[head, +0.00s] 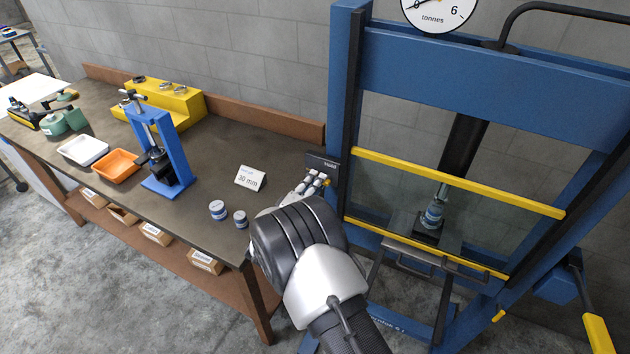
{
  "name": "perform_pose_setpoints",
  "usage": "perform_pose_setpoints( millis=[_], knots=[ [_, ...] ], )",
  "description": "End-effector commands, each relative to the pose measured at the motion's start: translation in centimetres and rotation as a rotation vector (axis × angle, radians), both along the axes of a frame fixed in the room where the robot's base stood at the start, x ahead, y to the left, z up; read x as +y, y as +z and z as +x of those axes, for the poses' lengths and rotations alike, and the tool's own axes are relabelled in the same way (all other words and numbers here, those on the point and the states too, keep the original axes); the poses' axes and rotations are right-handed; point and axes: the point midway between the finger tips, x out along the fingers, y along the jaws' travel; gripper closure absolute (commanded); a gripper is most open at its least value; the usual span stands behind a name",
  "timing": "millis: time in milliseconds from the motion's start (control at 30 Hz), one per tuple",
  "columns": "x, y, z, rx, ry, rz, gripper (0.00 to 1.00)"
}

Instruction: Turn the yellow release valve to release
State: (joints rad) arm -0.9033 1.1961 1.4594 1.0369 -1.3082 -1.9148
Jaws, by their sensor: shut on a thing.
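The yellow release valve (327,183) shows as a small yellow part at my fingertips, beside a dark labelled block (322,163) on the left post of the blue press (341,130). My gripper (319,181) reaches up to it from below and is shut on it. My fingers cover most of the valve, so its turn angle cannot be told. The dial gauge (438,12) at the top is marked in tonnes and partly cut off by the frame.
A yellow-barred clear guard (400,195) fronts the press, with a part (433,214) standing behind it. The workbench (210,150) at left carries a small blue press (160,150), an orange tray (116,164), a white tray (82,150), a 30 mm card (250,178) and two small cylinders (218,210).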

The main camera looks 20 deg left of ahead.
Motion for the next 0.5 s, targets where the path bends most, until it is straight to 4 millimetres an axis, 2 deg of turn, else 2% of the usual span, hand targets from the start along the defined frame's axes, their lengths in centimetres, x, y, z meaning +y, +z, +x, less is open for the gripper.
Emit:
perform_pose_setpoints(
  millis=[500],
  knots=[
    [-0.01,-0.25,-0.01,0.008,0.0,-0.087,1.0]
  ],
)
